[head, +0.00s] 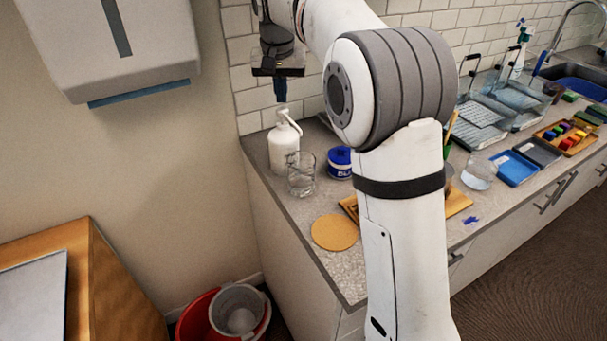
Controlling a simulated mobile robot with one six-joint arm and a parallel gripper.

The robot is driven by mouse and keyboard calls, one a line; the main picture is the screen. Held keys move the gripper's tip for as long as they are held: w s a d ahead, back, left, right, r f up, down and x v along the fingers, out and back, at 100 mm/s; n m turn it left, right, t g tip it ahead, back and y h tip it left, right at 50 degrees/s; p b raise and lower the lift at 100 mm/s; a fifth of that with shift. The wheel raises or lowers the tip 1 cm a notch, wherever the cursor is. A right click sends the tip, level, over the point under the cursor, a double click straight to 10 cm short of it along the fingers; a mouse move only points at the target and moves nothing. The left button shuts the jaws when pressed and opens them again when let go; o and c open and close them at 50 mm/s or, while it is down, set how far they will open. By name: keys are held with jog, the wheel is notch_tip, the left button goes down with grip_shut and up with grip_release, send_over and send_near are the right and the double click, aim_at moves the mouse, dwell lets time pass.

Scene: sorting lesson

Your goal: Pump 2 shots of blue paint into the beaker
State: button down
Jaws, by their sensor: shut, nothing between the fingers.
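A white pump bottle (283,146) stands upright at the far left corner of the counter, near the tiled wall. Its pump head (287,117) points to the right. A clear glass beaker (301,176) stands just right of and in front of the bottle. A blue tub (339,162) with partly hidden lettering stands to the right of the beaker. My gripper (281,97) is shut and empty, pointing down just above the pump head. I cannot tell whether it touches the pump. The beaker's contents are hard to make out.
A round yellow-orange mat (334,232) lies near the counter's left edge. My arm hides part of the counter's middle. A glass bowl (480,172), a blue tray (514,167) and a tray of coloured blocks (566,136) stand to the right. A paper dispenser (115,45) hangs at left.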

aim_at(282, 108)
jog(key=shift+f, duration=0.2)
dwell(0.3)
jog(key=shift+f+b, duration=0.9)
jog(key=shift+f, duration=0.45)
jog(key=shift+r, duration=0.1)
jog(key=shift+r+p, duration=1.35)
jog(key=shift+p, duration=0.05)
jog(key=shift+f, duration=0.15)
